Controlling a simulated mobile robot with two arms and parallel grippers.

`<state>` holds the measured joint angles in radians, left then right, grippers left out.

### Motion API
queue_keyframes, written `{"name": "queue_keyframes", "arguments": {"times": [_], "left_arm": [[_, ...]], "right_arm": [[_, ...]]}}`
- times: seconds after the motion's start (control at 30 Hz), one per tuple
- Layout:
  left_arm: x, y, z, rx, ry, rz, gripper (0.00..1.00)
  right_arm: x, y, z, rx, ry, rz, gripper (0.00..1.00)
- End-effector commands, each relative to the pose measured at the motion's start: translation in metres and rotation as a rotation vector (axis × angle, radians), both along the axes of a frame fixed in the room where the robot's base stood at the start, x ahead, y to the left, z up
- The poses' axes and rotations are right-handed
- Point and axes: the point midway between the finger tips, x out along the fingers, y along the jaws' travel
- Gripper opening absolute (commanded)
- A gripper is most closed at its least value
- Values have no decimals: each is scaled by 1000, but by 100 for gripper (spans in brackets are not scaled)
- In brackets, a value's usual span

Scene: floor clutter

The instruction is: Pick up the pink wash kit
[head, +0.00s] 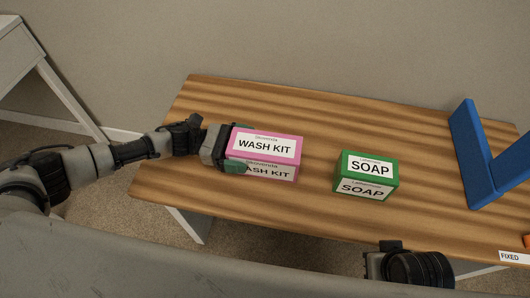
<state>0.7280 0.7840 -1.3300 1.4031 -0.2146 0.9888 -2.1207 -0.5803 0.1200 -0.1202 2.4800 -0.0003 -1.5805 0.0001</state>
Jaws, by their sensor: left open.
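The pink wash kit (280,137) is a box with white labels, resting on the wooden table left of its middle. My left gripper (236,152) comes in from the left and is at the left end of the box. Its fingers are open, with one greenish fingertip in front of the near face, covering part of the label.
A green soap box (366,175) stands to the right of the wash kit with a gap between. A blue angled stand (475,150) is at the right. A label reading FIXED (513,257) and an orange thing (527,240) are at the right edge. The table's back is clear.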

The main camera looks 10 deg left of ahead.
Motion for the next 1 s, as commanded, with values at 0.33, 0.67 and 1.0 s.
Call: {"name": "queue_keyframes", "arguments": {"times": [0.33, 0.67, 1.0], "left_arm": [[0, -9, 0, 0, 1, 1, 98], [0, -9, 0, -1, 1, 1, 55], [0, -9, 7, 0, -1, 1, 55]], "right_arm": [[0, 0, 0, 0, 0, 0, 0], [0, 0, 0, 0, 0, 1, 0], [0, 0, 3, 0, 0, 0, 0]]}}
